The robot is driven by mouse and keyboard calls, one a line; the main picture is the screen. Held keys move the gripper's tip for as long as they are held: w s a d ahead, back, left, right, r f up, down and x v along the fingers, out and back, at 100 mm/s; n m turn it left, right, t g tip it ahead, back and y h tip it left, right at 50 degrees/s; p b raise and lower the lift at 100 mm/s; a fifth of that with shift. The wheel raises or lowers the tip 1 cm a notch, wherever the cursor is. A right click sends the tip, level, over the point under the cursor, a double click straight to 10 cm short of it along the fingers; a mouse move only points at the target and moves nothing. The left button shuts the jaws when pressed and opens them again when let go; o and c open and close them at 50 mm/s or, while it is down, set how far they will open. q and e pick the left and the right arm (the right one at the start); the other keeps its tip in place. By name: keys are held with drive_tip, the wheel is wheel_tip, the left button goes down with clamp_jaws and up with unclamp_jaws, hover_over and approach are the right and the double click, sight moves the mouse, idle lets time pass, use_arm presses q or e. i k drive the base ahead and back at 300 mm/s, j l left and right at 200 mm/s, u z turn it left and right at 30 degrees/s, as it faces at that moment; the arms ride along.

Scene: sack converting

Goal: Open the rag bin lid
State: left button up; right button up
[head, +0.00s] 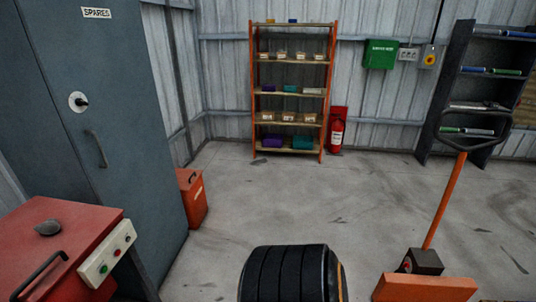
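A red-orange bin (194,203) with a pale label stands on the floor against the right side of the grey cabinet, left of the middle in the head view. It looks like the rag bin. Its sloped top appears closed, though the cabinet hides part of its left side. Neither of my grippers is in view.
The tall grey "SPARES" cabinet (130,130) and a red machine with a button panel (108,254) fill the left. A black ribbed round object (285,274) is at bottom middle. A pallet truck handle (445,200) stands right. Shelves (290,93) and an extinguisher (337,130) line the back. Mid-floor is clear.

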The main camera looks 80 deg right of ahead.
sight(186, 178)
drive_tip(key=z, duration=1.7)
drive_tip(key=u, duration=0.15)
drive_tip(key=i+l+u, duration=0.2)
drive_tip(key=u, duration=0.2)
drive_tip(key=i+l+u, duration=0.4)
drive_tip(key=l+u, duration=0.2)
drive_tip(key=u, duration=0.2)
drive_tip(key=i+l, duration=0.15)
drive_tip(key=l, duration=0.3)
drive_tip(key=i+l+u, duration=0.1)
drive_tip(key=l, duration=0.3)
drive_tip(key=i+l, duration=0.25)
drive_tip(key=l, duration=0.2)
drive_tip(key=i+l, duration=0.15)
drive_tip(key=l, duration=0.25)
drive_tip(key=i+l+u, duration=0.1)
drive_tip(key=l, duration=0.35)
drive_tip(key=i+l, duration=0.15)
drive_tip(key=l, duration=0.3)
drive_tip(key=i+l+u, duration=0.1)
drive_tip(key=l, duration=0.35)
drive_tip(key=i+l, duration=0.15)
drive_tip(key=l, duration=0.3)
